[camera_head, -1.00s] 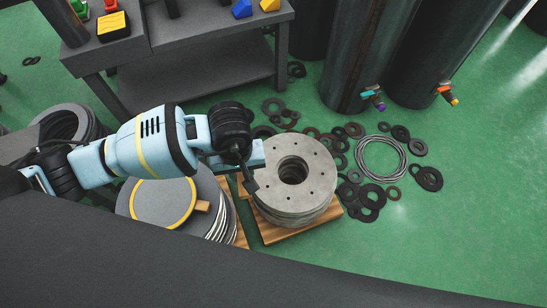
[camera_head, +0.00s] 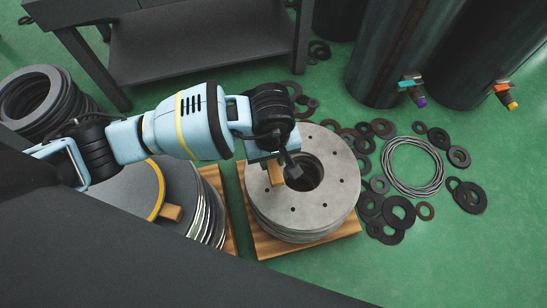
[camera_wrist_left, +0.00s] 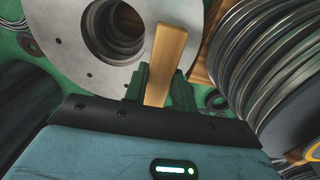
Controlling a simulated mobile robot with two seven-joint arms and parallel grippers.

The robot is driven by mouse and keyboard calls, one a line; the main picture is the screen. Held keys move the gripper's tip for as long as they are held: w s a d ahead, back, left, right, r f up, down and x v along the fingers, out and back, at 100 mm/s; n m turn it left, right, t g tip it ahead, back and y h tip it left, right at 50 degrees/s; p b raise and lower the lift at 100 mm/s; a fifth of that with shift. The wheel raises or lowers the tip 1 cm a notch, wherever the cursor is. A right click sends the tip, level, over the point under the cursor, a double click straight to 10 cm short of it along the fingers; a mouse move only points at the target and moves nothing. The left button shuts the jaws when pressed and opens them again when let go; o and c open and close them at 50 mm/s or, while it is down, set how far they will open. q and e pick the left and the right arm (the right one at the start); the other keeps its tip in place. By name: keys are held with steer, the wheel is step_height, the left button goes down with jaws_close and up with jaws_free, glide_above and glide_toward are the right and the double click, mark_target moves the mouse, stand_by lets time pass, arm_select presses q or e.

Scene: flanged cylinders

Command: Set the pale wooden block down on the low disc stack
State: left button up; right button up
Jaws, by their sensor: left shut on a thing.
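My left gripper (camera_head: 283,170) is over the left part of the grey disc stack (camera_head: 325,208), near its centre hole. It is shut on the pale wooden block (camera_head: 275,173). In the left wrist view the block (camera_wrist_left: 168,52) sticks out between the dark fingers (camera_wrist_left: 160,84), with the stack's holed top disc (camera_wrist_left: 100,72) beside and behind it. I cannot tell whether the block touches the disc. The stack sits low on a wooden pallet (camera_head: 262,240). My right gripper is not in view.
A second stack with a dark top (camera_head: 120,190), a yellow ring and a wooden piece (camera_head: 172,213) stands to the left. Loose black rings (camera_head: 398,212) and a wire coil (camera_head: 412,167) lie on the green floor to the right. A grey bench (camera_head: 200,45) stands behind.

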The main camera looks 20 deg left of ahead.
mark_target(272, 168)
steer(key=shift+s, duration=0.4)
